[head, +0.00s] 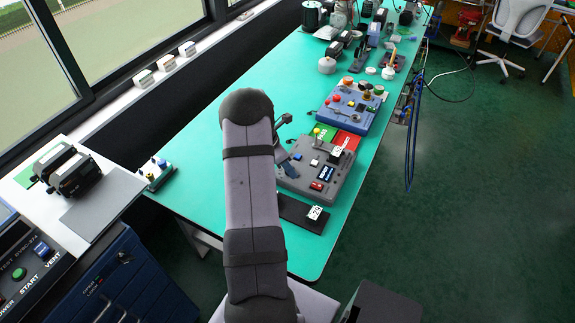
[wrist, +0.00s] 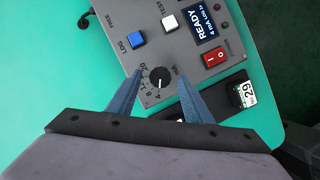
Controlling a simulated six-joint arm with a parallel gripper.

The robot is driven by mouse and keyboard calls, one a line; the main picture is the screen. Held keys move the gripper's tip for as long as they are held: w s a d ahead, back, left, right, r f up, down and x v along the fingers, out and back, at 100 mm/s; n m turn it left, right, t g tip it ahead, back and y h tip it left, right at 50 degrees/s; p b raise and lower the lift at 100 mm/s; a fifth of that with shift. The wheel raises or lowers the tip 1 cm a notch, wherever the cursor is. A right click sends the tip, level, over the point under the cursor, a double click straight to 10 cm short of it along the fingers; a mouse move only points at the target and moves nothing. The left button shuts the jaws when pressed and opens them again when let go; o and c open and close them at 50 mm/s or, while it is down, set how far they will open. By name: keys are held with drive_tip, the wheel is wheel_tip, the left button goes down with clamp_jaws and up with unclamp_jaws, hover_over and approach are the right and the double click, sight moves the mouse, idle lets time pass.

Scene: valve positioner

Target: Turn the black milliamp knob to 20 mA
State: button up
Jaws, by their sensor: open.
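The black milliamp knob (wrist: 159,77) sits on the grey control panel (wrist: 201,72), with a printed scale around it. A small white mark on the knob seems to point toward the 4, at the picture's lower side; the 20 is printed to its upper left. My gripper (wrist: 160,80) is open, with one blue finger on each side of the knob, and I see gaps between the fingers and the knob. In the head view the grey panel (head: 331,172) shows, but my arm and gripper (head: 286,166) hide the knob.
The panel carries a blue LOG button (wrist: 136,40), a white TEST button (wrist: 169,21), a READY display (wrist: 205,28) and a red power switch (wrist: 215,58). A black block tagged 29 (wrist: 242,93) lies beside it. A blue panel (head: 350,108) stands behind on the green bench (head: 215,130).

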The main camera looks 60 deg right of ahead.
drive_tip(key=shift+s+d+f, duration=0.15)
drive_tip(key=shift+f, duration=0.4)
drive_tip(key=c, duration=1.1)
drive_tip(key=shift+o, duration=0.2)
